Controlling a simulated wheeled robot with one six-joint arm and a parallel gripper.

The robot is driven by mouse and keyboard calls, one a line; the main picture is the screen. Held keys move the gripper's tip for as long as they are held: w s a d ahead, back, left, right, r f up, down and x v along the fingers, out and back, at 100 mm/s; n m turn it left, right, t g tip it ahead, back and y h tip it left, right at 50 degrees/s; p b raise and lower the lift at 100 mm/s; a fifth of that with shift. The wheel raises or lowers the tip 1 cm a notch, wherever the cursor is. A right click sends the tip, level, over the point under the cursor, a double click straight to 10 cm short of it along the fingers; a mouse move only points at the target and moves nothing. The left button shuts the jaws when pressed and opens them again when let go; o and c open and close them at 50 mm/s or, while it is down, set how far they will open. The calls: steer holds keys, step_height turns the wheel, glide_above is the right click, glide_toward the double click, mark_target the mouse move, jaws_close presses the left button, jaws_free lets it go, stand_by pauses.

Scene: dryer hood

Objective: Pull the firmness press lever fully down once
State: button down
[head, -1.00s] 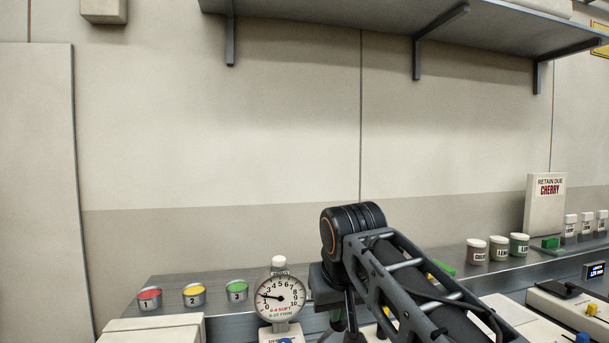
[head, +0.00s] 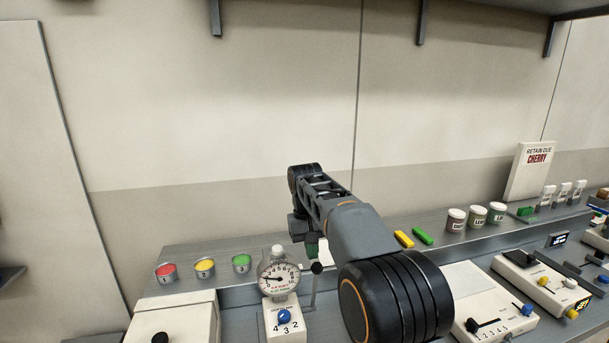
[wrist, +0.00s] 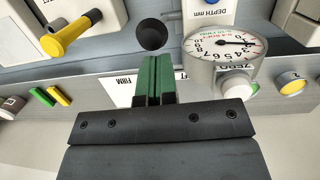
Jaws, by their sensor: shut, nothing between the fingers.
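The firmness press stands on the bench with a round dial gauge (head: 279,277) above a white base with a blue knob (head: 284,316). The gauge also shows upside down in the wrist view (wrist: 222,50). A lever with a black ball knob (head: 317,267) rises just right of the gauge. In the wrist view the ball knob (wrist: 152,35) lies just past my fingertips. My gripper (head: 312,252) has green fingers, shut and empty, just above the ball knob in the head view. The fingers (wrist: 155,60) show close together in the wrist view. Whether they touch the knob I cannot tell.
Yellow (head: 404,239) and green (head: 422,236) bars and lidded jars (head: 477,215) lie right. White devices line the front right. A white FIRM card (wrist: 112,88) is behind my fingers.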

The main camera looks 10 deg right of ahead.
steer(key=w+a+r+p, duration=0.1)
steer(key=w+r+p, duration=0.3)
steer(key=r, duration=0.8)
steer(key=shift+w+a, duration=0.15)
steer(key=shift+w, duration=0.05)
steer(key=s+d+f+t, duration=0.1)
steer(key=s+t, duration=0.2)
steer(key=s, duration=0.9)
steer(key=s+f+t, duration=0.3)
steer(key=s+f, duration=0.9)
steer(key=s, duration=0.2)
steer(key=shift+d+f+y, duration=0.3)
steer(key=shift+d+f, duration=0.05)
steer(key=shift+d, duration=0.1)
